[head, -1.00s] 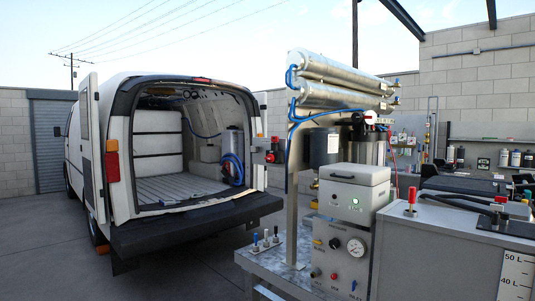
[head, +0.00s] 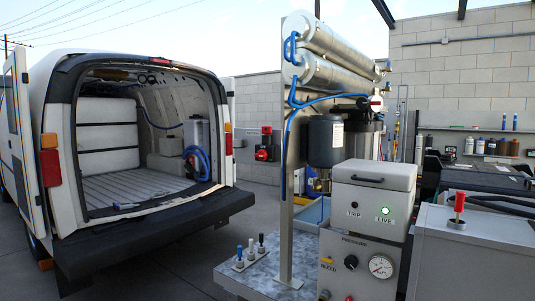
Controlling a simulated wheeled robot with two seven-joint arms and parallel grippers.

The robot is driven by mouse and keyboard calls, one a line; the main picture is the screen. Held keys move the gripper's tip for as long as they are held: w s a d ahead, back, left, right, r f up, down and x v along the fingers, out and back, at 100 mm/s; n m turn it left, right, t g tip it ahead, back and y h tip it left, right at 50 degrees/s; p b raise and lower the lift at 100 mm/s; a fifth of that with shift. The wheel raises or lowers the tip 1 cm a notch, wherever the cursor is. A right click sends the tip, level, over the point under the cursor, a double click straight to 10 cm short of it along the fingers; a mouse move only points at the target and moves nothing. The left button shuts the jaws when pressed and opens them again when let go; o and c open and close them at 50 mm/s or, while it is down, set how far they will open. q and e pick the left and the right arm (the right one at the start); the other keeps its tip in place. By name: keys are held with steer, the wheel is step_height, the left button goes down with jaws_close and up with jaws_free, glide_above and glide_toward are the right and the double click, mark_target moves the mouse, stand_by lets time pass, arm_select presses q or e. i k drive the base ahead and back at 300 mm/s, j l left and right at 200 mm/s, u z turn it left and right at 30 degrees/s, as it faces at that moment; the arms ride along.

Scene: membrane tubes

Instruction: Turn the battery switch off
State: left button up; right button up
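No label in view names a battery switch, and I cannot tell for certain which part it is. A red-handled switch (head: 459,205) stands upright on top of the grey cabinet (head: 470,255) at the right. A red and black switch-like device (head: 266,146) is on the block wall behind the van, too small to read its position. A control box (head: 371,200) has a lit green lamp marked LIVE and an unlit one marked TRIP. Neither of my grippers is in view.
A white van (head: 60,140) with open rear doors stands at the left. Paved floor (head: 180,265) is open between van and bench.

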mark_target(262, 155)
steer(key=i+j+z, duration=0.3)
steer(key=i+j, duration=0.2)
steer(key=j, duration=0.25)
steer(key=i+j+z, duration=0.1)
steer(key=j, duration=0.25)
steer(key=i+j+z, duration=0.15)
steer(key=i+j, duration=0.2)
steer(key=i+j+z, duration=0.15)
steer(key=j, duration=0.4)
steer(key=i+j+z, duration=0.15)
steer(key=j, duration=0.3)
steer(key=i+j+z, duration=0.15)
steer(key=j, duration=0.35)
steer(key=i+j+z, duration=0.15)
steer(key=j, duration=0.3)
